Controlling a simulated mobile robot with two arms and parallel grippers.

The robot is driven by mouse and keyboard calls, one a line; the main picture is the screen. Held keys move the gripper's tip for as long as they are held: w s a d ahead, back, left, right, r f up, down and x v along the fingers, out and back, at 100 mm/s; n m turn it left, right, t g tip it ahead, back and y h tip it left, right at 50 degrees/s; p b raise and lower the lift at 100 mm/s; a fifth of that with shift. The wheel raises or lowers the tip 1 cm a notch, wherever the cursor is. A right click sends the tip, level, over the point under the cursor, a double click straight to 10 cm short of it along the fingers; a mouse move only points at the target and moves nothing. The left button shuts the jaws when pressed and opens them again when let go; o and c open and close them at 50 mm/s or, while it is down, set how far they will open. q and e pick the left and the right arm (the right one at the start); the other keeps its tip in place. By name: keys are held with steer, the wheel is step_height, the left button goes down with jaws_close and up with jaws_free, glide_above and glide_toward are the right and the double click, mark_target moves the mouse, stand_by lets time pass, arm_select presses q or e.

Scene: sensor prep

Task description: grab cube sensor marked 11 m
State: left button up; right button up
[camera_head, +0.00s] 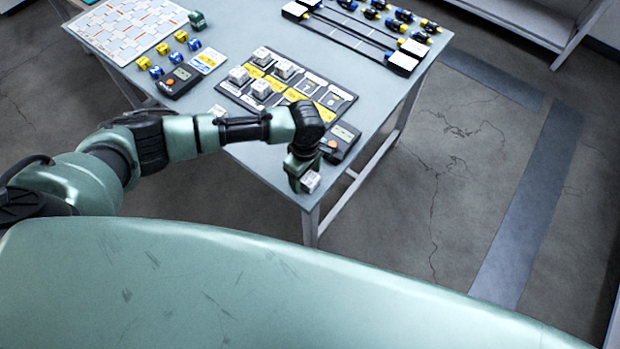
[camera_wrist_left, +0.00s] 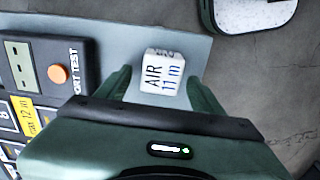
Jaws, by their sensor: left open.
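The cube sensor (camera_wrist_left: 162,72) is white, and its face reads "AIR 11 m" in the left wrist view. It sits near the table corner, and in the head view the white cube (camera_head: 311,181) shows just below my left gripper (camera_head: 302,180). In the left wrist view my left gripper (camera_wrist_left: 160,92) is open, with one finger on each side of the cube. I cannot tell whether the fingers touch it. My right gripper is not in view.
A test device (camera_head: 341,141) with an orange button lies close beside my left gripper. The board (camera_head: 231,88) behind it holds several white cubes. Small yellow and blue cubes, another device (camera_head: 179,82) and a printed sheet (camera_head: 124,27) lie farther left. The table edge is close to the cube.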

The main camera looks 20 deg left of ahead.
arm_select(q)
steer(key=shift+f, duration=0.2)
jaws_close()
